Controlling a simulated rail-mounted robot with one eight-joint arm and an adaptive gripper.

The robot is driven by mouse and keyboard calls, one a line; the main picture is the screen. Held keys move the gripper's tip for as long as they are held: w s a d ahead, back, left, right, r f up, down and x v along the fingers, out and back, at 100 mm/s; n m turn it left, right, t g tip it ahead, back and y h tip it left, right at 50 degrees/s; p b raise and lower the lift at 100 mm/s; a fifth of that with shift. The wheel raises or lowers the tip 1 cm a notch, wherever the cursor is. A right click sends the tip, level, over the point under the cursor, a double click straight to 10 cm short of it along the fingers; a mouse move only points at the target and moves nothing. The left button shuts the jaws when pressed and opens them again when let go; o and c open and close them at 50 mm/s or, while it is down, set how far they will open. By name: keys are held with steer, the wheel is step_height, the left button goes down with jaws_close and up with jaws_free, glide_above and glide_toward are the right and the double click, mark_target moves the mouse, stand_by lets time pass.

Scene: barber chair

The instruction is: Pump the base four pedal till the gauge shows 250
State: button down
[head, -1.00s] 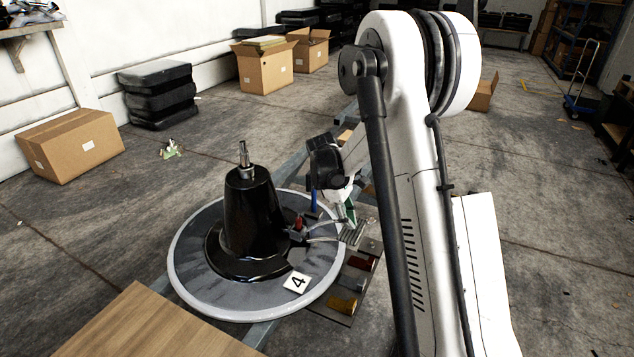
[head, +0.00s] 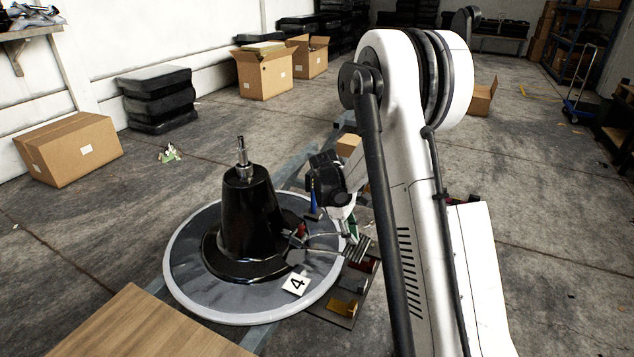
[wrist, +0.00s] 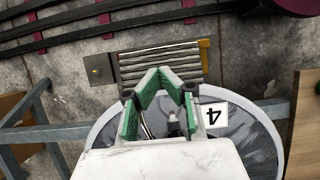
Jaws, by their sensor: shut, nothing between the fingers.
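Base four is a black cone (head: 246,215) on a round grey disc (head: 195,277) with a white "4" label (head: 295,284). Its ribbed metal pedal (head: 360,249) sticks out at the disc's right edge on thin levers. The pedal (wrist: 160,62) also shows in the wrist view. My gripper (head: 352,236) is shut and empty, with its green fingertips (wrist: 160,72) over the pedal's near edge. Whether they touch it is hard to tell. A small red part (head: 302,230) sits beside the cone. No readable gauge shows.
Coloured blocks, one yellow (head: 342,305), lie on a plate below the pedal. A wooden tabletop (head: 140,325) is at the front left. Cardboard boxes (head: 70,148) and a black stack (head: 158,97) stand behind. The floor left of the disc is mostly clear.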

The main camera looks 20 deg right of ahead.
step_height(320, 180, down, 7)
steer(key=s, duration=0.1)
steer(key=shift+d, duration=0.4)
stand_by(0.4)
steer(key=shift+f, duration=0.2)
steer(key=f, duration=0.3)
steer(key=shift+w+a, duration=0.15)
steer(key=shift+w, duration=0.05)
stand_by(0.7)
stand_by(1.9)
steer(key=r+p, duration=0.2)
steer(key=r, duration=0.3)
steer(key=w+a+r+p, duration=0.1)
steer(key=r+p, duration=0.2)
steer(key=r, duration=0.3)
steer(key=r+p, duration=0.3)
steer(key=r, duration=0.2)
steer(key=shift+w+a+r, duration=0.15)
steer(key=shift+w+r, duration=0.2)
steer(key=shift+r, duration=0.05)
steer(key=shift+r, duration=0.1)
